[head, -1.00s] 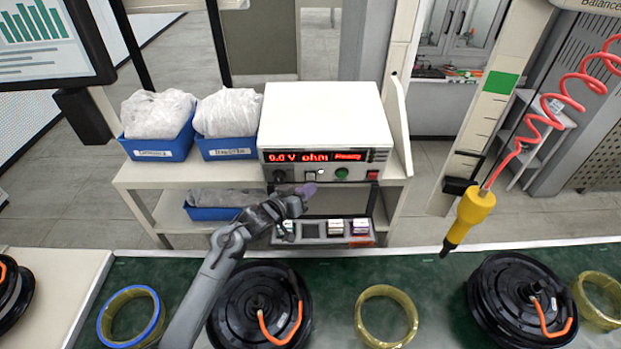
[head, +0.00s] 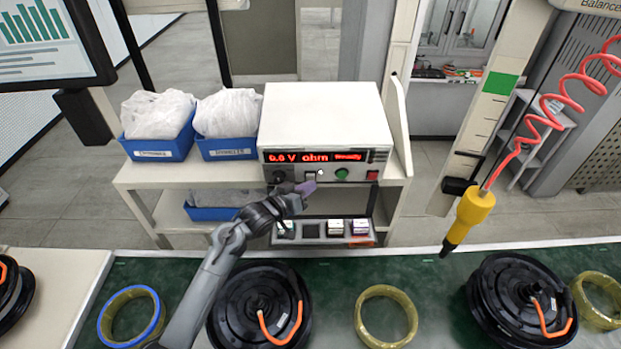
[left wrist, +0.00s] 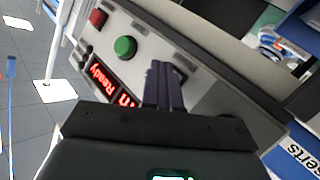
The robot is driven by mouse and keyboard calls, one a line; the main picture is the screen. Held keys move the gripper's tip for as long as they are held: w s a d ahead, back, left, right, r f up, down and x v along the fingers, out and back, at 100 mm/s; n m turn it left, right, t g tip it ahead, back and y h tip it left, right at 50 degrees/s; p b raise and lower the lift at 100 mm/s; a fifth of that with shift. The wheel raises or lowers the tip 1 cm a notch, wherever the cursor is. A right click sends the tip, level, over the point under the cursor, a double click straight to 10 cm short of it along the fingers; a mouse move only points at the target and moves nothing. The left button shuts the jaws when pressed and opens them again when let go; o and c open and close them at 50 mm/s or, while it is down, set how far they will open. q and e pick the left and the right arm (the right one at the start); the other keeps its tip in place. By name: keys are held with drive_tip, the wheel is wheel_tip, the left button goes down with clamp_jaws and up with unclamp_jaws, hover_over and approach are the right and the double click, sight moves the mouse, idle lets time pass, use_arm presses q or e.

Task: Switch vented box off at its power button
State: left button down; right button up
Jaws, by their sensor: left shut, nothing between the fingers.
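The vented box (head: 325,113) is a white instrument on the shelf stand in the head view. Its red display (head: 314,157) is lit and reads "0.0 V ohm Ready". Its front carries a black knob (head: 279,177), a small pale switch (head: 311,176), a green button (head: 342,174) and a red button (head: 372,176). My left gripper (head: 306,188) is shut and empty, its fingertips close below the pale switch. In the left wrist view, the shut fingers (left wrist: 163,84) point at the front panel beside the green button (left wrist: 124,47) and cover part of it. Contact cannot be told.
Two blue bins (head: 158,147) with bagged contents stand left of the box. A tray of small parts (head: 323,232) sits below it. Black hub motors (head: 260,304) and yellow rings (head: 386,313) lie on the green bench. A yellow tool (head: 468,218) hangs at right.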

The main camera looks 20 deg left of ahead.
use_arm(q)
drive_tip(key=shift+w, duration=0.15)
idle(0.5)
drive_tip(key=shift+w+a, duration=0.15)
drive_tip(key=shift+w, duration=0.1)
drive_tip(key=shift+s, duration=0.1)
idle(0.5)
drive_tip(key=shift+s+d+p, duration=0.3)
drive_tip(key=shift+s+p, duration=0.4)
